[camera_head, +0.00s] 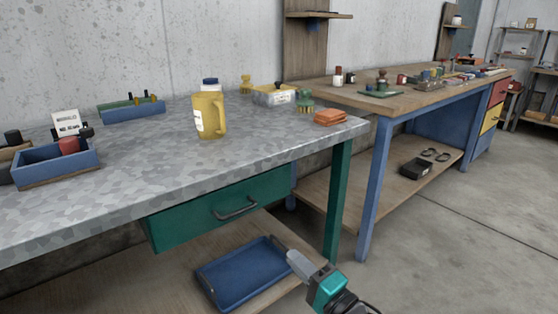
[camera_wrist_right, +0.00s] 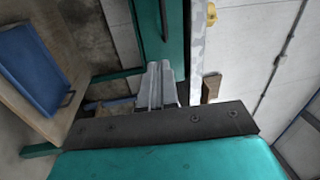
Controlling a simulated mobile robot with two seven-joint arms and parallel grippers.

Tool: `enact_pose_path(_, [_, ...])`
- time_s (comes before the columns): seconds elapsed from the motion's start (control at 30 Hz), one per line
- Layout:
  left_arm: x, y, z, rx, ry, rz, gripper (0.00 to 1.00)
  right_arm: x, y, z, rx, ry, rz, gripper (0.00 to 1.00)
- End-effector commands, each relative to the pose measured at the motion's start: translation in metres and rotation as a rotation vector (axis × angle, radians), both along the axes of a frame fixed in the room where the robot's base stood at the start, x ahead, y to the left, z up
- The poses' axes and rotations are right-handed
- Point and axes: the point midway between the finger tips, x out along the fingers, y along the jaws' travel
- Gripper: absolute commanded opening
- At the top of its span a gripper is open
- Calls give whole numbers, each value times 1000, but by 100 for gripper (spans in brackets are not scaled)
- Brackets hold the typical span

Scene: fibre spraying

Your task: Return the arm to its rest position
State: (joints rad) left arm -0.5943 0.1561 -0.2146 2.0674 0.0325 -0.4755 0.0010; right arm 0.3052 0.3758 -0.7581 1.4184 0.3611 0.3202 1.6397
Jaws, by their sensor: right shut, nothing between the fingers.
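My right gripper (camera_head: 295,262) shows at the bottom of the head view, in front of the lower shelf of the near workbench (camera_head: 285,150). Its grey fingers are shut with nothing between them, and its teal body is behind them. In the right wrist view the closed fingers (camera_wrist_right: 160,85) point toward the bench's green drawer front and the edge of its top. The gripper looks apart from the bench, though the exact gap is hard to tell. My left gripper is in neither view.
A blue tray (camera_head: 240,274) lies on the lower shelf beside my right gripper. The green drawer (camera_head: 220,207) is above it. A second bench (camera_head: 400,98) stands behind. Open floor (camera_head: 450,250) is at right.

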Motion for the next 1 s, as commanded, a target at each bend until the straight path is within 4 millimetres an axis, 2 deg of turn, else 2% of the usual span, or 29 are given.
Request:
enact_pose_path(0.13, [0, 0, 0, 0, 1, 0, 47, -35, 6, -27, -206, -32, -61, 0])
enact_pose_path(0.27, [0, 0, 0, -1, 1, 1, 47, -72, -2, -51, -494, -75, -121, 0])
enact_pose_path(0.5, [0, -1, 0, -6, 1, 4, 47, -139, -43, -89, -1058, -118, -131, 0])
enact_pose_path(0.77, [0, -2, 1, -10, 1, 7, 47, -206, -98, -115, -1547, -117, 7, 0])
enact_pose_path(0.8, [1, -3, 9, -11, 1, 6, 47, -212, -104, -109, -1598, -119, 28, 0])
enact_pose_path(0.83, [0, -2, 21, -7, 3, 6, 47, -210, -104, -97, -1591, -122, 22, 0])
enact_pose_path(1.0, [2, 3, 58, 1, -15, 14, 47, -212, -110, -67, -1600, -113, 13, 0])
